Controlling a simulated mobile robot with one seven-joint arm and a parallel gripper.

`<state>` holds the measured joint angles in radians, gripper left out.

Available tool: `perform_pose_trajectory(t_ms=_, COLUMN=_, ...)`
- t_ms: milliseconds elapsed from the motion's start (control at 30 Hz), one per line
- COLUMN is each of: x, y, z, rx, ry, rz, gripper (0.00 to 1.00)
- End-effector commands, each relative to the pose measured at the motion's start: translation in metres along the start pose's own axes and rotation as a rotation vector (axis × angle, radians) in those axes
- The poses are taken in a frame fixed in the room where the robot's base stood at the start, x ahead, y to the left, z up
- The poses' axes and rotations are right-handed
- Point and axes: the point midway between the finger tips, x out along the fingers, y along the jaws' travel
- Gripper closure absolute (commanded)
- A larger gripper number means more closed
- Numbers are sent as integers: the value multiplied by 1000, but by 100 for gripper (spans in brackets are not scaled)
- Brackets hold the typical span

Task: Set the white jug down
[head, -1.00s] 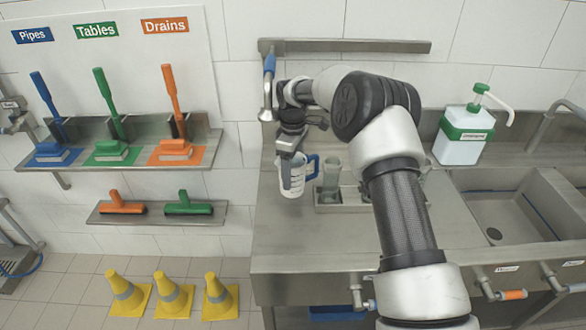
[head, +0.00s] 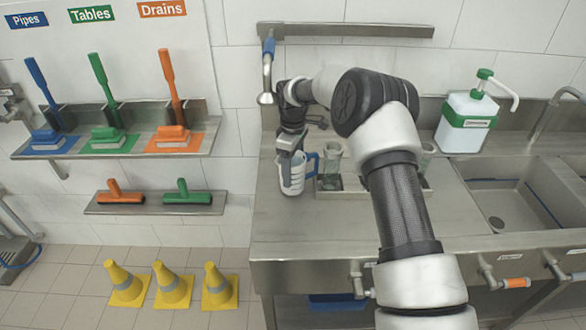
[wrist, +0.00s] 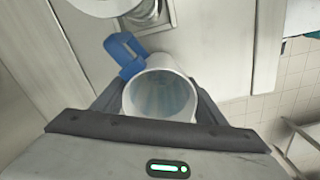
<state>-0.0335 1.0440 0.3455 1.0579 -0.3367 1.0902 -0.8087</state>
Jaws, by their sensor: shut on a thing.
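The white jug (head: 292,177) with a blue handle is upright at the left end of the steel counter (head: 275,215) in the head view. My gripper (head: 290,150) comes down from above and is shut on the jug's upper part. In the wrist view, the jug (wrist: 160,95) sits between the two fingers of my gripper (wrist: 160,108), with its open mouth toward the camera and its blue handle (wrist: 124,55) at upper left. Its inside looks pale and bluish. Whether its base touches the counter is hard to tell.
A tray (head: 350,184) with a clear cup (head: 333,158) stands just right of the jug. A green-capped dispenser (head: 467,120) and a sink (head: 500,205) are at the right. Bare counter lies in front of the jug.

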Motion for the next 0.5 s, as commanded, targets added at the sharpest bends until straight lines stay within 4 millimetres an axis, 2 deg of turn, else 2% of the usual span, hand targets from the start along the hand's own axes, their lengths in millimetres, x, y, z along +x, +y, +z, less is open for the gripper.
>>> perform_pose_trajectory(t_ms=267, x=6, y=0, z=0, rx=0, ry=0, rz=0, gripper=57)
perform_pose_trajectory(t_ms=300, x=6, y=0, z=0, rx=0, ry=0, rz=0, gripper=31)
perform_pose_trajectory(t_ms=400, x=6, y=0, z=0, rx=0, ry=0, rz=0, gripper=14)
perform_pose_trajectory(t_ms=500, x=6, y=0, z=0, rx=0, ry=0, rz=0, gripper=13)
